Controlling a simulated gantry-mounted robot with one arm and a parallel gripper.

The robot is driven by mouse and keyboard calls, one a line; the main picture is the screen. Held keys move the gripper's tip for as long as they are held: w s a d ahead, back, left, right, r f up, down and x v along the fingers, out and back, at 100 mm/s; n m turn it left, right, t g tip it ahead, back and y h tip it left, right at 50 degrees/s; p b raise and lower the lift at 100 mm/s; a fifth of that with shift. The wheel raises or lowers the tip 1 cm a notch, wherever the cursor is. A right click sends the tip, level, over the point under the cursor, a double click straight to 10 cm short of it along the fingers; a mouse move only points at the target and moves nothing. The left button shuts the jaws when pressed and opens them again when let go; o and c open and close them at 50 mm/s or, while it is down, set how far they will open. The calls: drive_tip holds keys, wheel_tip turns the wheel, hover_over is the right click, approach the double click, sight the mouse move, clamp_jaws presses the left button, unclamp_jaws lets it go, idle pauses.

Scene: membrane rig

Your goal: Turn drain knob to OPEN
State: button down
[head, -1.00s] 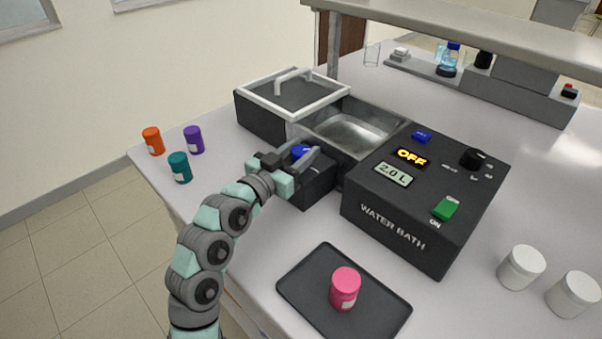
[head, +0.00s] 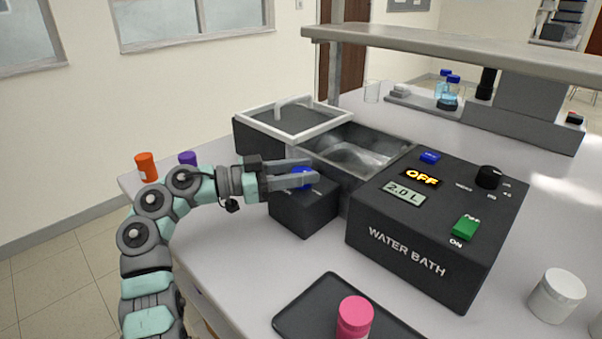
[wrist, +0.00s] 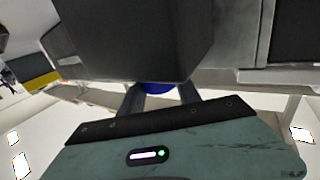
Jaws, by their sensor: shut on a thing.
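The drain knob (head: 302,176) is a blue knob on top of a small dark drain box (head: 305,212) at the left front of the water bath (head: 425,240). My gripper (head: 300,174) reaches in from the left and is shut on the knob, one finger on each side. In the wrist view the blue knob (wrist: 157,87) shows between the fingers, partly hidden by a dark block. Labels beside the knob are mostly hidden, so its setting cannot be read. The bath's display reads OFF and 2.0 L.
A lidded section (head: 292,122) and an open metal basin (head: 362,150) lie behind the drain box. A dark tray (head: 300,310) with a pink jar (head: 354,318) is in front. Orange (head: 147,167) and purple (head: 187,158) jars stand left. A white jar (head: 557,296) stands right.

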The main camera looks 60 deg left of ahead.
drive_tip(key=shift+m+g+h, duration=0.7)
drive_tip(key=shift+m+h, duration=0.8)
drive_tip(key=shift+h, duration=0.7)
drive_tip(key=shift+w+f, duration=0.1)
drive_tip(key=shift+f, duration=0.1)
drive_tip(key=c, duration=0.9)
unclamp_jaws()
drive_tip(key=shift+r, duration=0.1)
drive_tip(key=shift+o, duration=0.2)
